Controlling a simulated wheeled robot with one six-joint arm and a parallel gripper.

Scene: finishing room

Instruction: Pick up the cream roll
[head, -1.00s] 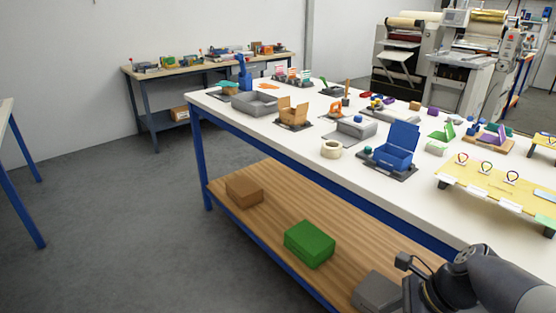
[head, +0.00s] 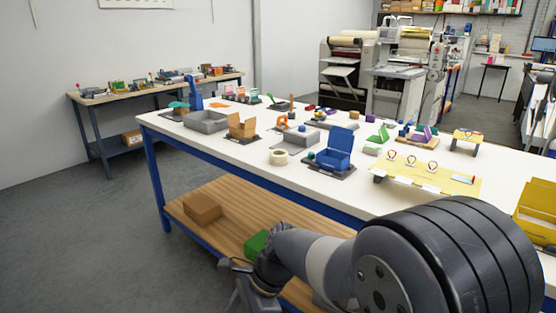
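The cream roll (head: 278,156) lies flat on the white table top, near its front edge, with its round hole facing up. It stands left of the open blue box (head: 337,148) and apart from it. My gripper (head: 243,297) is low at the bottom of the head view, in front of the table and below the level of its top. It is well away from the roll and partly cut off by the picture's edge. Its fingers are not clear enough to tell open from shut. Nothing is seen in it.
A grey tray (head: 206,121) and a cardboard box (head: 242,126) stand left of the roll. A yellow board (head: 432,177) with hooks lies to the right. The lower wooden shelf (head: 228,210) holds a brown box (head: 202,208) and a green box (head: 256,244). Floor at left is clear.

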